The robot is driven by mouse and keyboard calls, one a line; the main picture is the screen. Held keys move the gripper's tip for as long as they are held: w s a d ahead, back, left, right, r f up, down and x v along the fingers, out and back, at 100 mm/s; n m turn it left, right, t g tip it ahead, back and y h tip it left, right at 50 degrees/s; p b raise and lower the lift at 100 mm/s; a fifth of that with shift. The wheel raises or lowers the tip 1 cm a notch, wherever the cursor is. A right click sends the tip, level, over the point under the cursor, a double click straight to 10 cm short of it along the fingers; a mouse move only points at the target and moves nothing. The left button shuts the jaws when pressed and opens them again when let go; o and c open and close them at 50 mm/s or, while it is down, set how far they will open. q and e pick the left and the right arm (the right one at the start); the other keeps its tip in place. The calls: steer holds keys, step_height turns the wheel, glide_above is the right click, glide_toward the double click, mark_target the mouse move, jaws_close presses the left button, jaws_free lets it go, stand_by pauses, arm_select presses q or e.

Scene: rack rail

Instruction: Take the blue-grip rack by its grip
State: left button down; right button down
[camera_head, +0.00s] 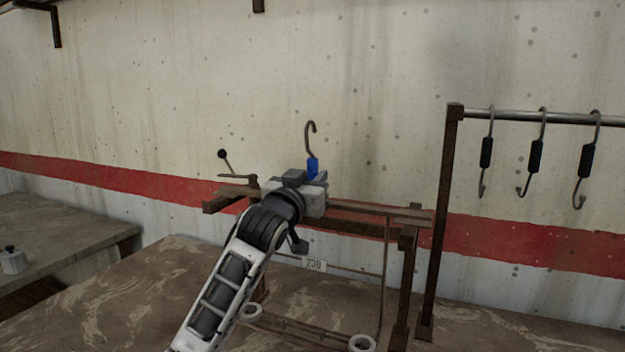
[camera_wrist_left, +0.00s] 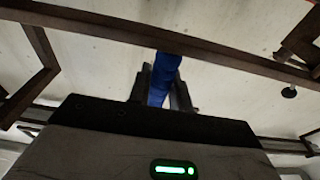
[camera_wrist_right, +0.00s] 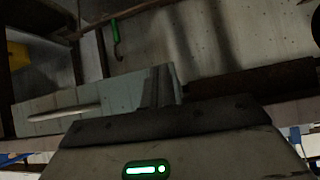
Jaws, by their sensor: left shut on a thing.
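The blue grip (camera_head: 313,167) sits below a dark curved hook (camera_head: 310,137) that points up, over the brown stand in the head view. My left gripper (camera_head: 315,181) is at the grip's lower end and hides part of what is below it. In the left wrist view the blue grip (camera_wrist_left: 166,75) stands between the two dark fingers, which are shut on it. A thin frame with a tag reading 230 (camera_head: 314,265) shows below; whether it joins the grip is hidden. My right gripper (camera_wrist_right: 163,86) shows only in the right wrist view, its fingers together and nothing visible between them.
The brown metal stand (camera_head: 407,270) rises from a stained worktop (camera_head: 130,295). A rail (camera_head: 515,116) on a brown post at right carries several dark-gripped hooks (camera_head: 535,153). White rings (camera_head: 361,343) lie low near the stand. A lower table (camera_head: 60,235) is at left.

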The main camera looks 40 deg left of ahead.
mark_target(310, 164)
arm_select(q)
steer(key=shift+r, duration=1.7)
steer(key=shift+s, duration=0.1)
steer(key=r+v, duration=0.1)
steer(key=v, duration=0.7)
steer(key=shift+s, duration=0.5)
steer(key=shift+d, duration=0.1)
